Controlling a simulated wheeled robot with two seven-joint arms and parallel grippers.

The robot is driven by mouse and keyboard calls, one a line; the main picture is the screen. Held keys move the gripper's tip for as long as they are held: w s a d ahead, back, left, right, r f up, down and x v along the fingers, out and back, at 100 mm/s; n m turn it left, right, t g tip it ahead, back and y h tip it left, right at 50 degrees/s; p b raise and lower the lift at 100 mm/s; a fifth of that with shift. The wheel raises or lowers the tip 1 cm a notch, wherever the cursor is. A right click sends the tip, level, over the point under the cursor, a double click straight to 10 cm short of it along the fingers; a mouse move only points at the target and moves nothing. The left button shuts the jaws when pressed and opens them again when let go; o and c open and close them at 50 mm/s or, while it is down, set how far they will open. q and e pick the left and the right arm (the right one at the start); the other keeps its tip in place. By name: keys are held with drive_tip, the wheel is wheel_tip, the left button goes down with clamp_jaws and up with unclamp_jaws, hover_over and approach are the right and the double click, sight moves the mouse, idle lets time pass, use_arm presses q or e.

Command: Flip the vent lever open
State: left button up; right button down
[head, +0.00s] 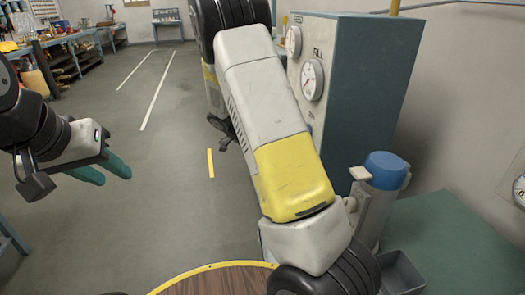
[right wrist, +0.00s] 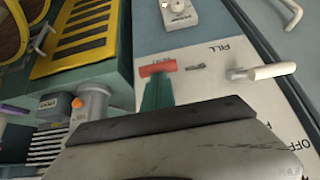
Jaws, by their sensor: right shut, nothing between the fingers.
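A panel (right wrist: 205,95) fills the right of the right wrist view. A short red lever (right wrist: 157,69) lies sideways on it, with small lettering partly hidden beside it; I take it for the vent lever. My right gripper (right wrist: 158,92) has its teal fingers shut and empty. Their tips are right at the red lever's lower edge; I cannot tell whether they touch. In the head view my right arm hides that gripper and the lever. My left gripper (head: 105,171) hangs at the left, open and empty, far from the panel.
A white-handled lever (right wrist: 262,72) sits beside the FILL lettering. In the head view a blue-grey cabinet (head: 365,95) carries round gauges (head: 312,79). A blue-capped cylinder (head: 385,172) stands before it by a grey bin (head: 400,272). The floor at left is clear.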

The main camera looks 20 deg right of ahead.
wheel_tip(320, 180, down, 8)
drive_tip(key=h, duration=0.3)
drive_tip(key=shift+a, duration=0.35)
drive_tip(key=shift+f, duration=0.1)
idle(0.4)
